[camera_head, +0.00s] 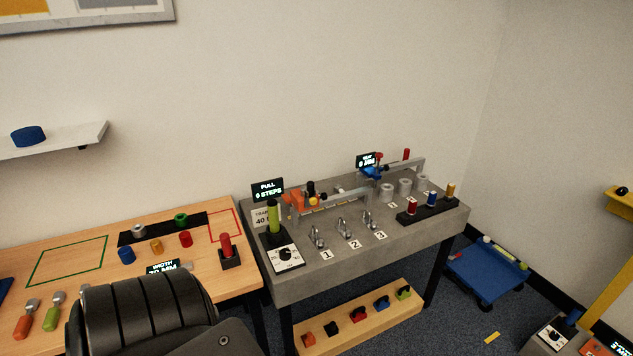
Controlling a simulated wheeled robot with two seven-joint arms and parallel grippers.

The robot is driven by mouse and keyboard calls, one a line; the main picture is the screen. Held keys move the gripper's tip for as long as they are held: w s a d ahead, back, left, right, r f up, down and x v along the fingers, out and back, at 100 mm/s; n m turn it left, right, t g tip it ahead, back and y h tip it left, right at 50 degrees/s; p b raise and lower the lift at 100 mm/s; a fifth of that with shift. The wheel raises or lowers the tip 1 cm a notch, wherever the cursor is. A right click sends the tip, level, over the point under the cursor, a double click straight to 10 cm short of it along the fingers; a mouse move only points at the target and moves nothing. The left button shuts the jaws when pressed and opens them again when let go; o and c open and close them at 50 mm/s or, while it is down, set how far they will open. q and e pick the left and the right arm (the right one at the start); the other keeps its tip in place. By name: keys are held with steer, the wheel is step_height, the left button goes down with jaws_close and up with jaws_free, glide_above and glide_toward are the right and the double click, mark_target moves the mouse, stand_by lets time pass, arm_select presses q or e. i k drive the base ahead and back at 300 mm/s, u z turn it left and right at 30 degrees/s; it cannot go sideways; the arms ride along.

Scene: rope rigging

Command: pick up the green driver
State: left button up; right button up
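A driver with a green handle (52,317) lies on the wooden table (200,262) at the lower left, its pale metal end pointing away toward the back. A driver with an orange handle (23,324) lies just left of it, apart from it. A dark, ribbed link of my own arm stands in the foreground just right of the green driver and hides part of the table. Neither of my grippers shows in the head view, so their distance from the driver cannot be seen.
A red-handled tool (225,245) stands in a black holder at the table's right edge. Several coloured spools sit behind a small display. A green outline (68,261) marks a bare area. The grey bench (330,268) with hooks and a green-handled lever (273,217) stands to the right.

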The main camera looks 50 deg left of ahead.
mark_target(272, 204)
steer(key=u, duration=0.15)
steer(key=i, duration=0.75)
steer(key=u, duration=0.8)
steer(key=i, duration=0.35)
steer(key=u, duration=0.35)
